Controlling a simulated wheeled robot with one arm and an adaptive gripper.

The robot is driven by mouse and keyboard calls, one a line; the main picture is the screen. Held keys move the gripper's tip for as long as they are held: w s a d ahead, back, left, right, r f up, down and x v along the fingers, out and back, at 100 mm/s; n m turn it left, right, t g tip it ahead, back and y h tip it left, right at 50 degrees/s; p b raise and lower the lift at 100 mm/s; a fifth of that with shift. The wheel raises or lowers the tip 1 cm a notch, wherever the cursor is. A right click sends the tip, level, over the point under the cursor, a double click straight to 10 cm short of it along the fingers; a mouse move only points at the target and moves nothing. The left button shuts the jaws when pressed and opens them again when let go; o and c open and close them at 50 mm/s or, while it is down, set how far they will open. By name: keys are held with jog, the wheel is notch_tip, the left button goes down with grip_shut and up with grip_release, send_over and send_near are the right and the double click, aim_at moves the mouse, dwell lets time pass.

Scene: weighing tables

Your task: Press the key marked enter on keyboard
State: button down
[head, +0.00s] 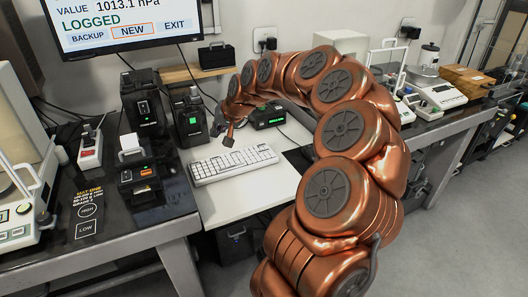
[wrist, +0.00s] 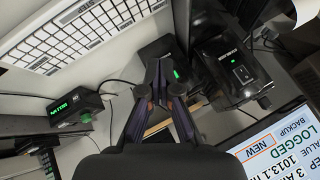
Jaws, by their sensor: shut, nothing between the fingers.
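The white keyboard (head: 235,163) lies on the light desk section below the monitor. It also fills the upper left of the wrist view (wrist: 75,38), rotated there. Its legends are too small to read, so I cannot tell which key is enter. My gripper (head: 229,138) is above the desk by the keyboard's far edge in the head view, apparently clear of the keys. In the wrist view its dark fingers (wrist: 158,70) are together and empty, beside the keyboard. The monitor (head: 120,22) reads LOGGED, with BACKUP, NEW and EXIT; NEW is outlined in orange.
A small black box with a green display (head: 267,116) stands behind the keyboard. Black devices (head: 191,118) and a label printer (head: 137,175) stand to its left. A balance (head: 440,95) stands on the right table. The desk in front of the keyboard is clear.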

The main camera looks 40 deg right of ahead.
jog(key=d+f+m+h, duration=0.1)
jog(key=d+f+m, duration=0.1)
jog(key=d, duration=0.8)
jog(key=m+t+h, duration=0.1)
jog(key=m+h, duration=0.1)
jog(key=m, duration=0.1)
send_over(265, 151)
notch_tip(265, 151, down, 3)
jog(key=shift+r, duration=0.15)
notch_tip(265, 151, down, 8)
jog(key=shift+a+r+b, duration=0.1)
jog(key=shift+r+b, duration=0.15)
jog(key=shift+b, duration=0.75)
jog(key=shift+f+b, duration=0.3)
jog(key=shift+f, duration=0.4)
jog(key=shift+f+b, duration=0.35)
jog(key=shift+f, duration=0.05)
